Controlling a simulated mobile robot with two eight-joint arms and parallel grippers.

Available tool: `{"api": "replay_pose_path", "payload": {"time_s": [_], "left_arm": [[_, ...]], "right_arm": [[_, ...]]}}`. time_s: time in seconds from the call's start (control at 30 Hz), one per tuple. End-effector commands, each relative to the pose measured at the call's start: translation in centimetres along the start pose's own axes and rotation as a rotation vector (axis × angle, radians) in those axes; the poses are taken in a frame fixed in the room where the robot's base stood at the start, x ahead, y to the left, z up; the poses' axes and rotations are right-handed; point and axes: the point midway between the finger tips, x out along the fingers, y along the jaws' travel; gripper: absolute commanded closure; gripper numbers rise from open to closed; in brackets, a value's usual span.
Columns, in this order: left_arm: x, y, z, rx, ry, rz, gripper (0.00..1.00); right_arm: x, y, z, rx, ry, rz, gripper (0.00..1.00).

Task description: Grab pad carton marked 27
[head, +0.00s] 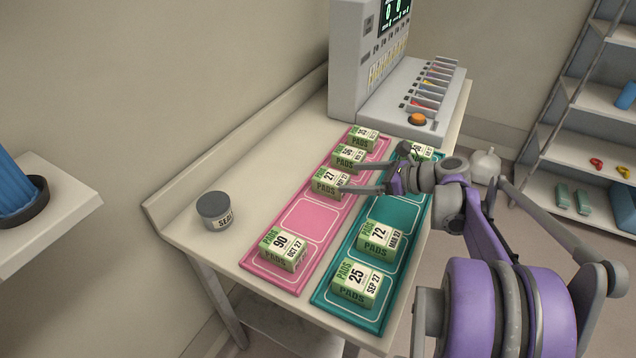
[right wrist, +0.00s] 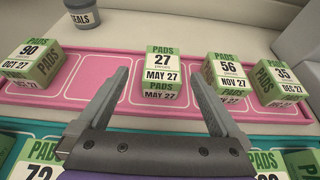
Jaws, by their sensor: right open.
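The pad carton marked 27 (head: 326,183) is green and white and stands on the pink mat (head: 308,216). My left gripper is not in view.
Cartons 56 (right wrist: 227,78) and 35 (right wrist: 279,84) stand right of it, carton 90 (right wrist: 33,62) left past an empty slot. The teal mat (head: 403,213) holds cartons 72 (head: 380,239), 25 (head: 357,283) and others.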

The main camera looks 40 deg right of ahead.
Motion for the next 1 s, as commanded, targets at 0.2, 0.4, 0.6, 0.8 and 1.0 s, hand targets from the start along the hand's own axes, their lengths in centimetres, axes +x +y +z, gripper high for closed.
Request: {"api": "replay_pose_path", "payload": {"time_s": [0.2,0.4,0.6,0.8,1.0], "left_arm": [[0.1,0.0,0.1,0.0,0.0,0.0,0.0],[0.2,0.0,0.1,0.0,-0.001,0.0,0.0],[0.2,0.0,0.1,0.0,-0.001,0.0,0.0],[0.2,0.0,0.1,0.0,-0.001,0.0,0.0],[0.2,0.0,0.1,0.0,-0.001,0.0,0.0]], "right_arm": [[2.6,0.0,0.0,0.001,0.0,0.001,0.0],[4.8,-0.2,-0.1,0.0,0.0,0.003,0.0],[7.5,-0.4,-0.2,0.0,0.0,0.002,0.0],[8.0,-0.4,-0.2,0.001,0.0,0.0,0.0],[7.9,-0.4,-0.2,0.001,0.0,0.0,0.16]]}}
